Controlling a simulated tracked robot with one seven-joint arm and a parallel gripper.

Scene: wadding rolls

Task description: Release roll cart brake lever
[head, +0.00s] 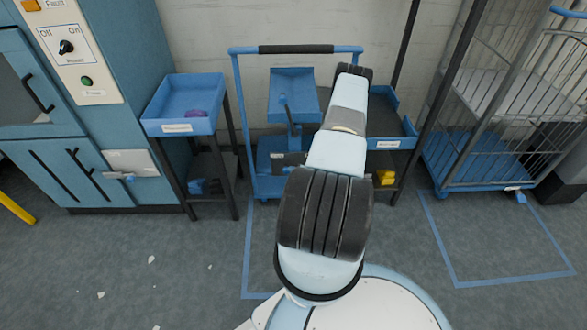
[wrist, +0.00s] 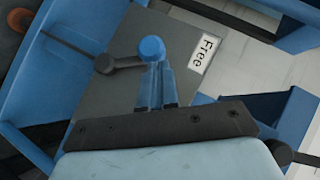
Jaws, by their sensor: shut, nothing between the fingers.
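In the wrist view, the brake lever (wrist: 127,62) is a short dark arm on a round pivot, ending in a blue ball knob (wrist: 151,47). It points toward a white label reading "Free" (wrist: 207,50) on a grey plate (wrist: 185,25). My gripper (wrist: 155,70) is shut and empty, its blue fingertips right at the knob's near side; I cannot tell whether they touch it. In the head view, the blue roll cart (head: 239,110) stands against the wall with a black grip on its push bar. My arm hides part of the cart and my gripper there.
A blue tray stand (head: 180,128) is left of the cart, and a tray shelf (head: 395,135) is right of it. A wire cage trolley (head: 480,130) stands farther right. A blue machine (head: 60,150) is at left. The floor in front is mostly clear, with white scraps.

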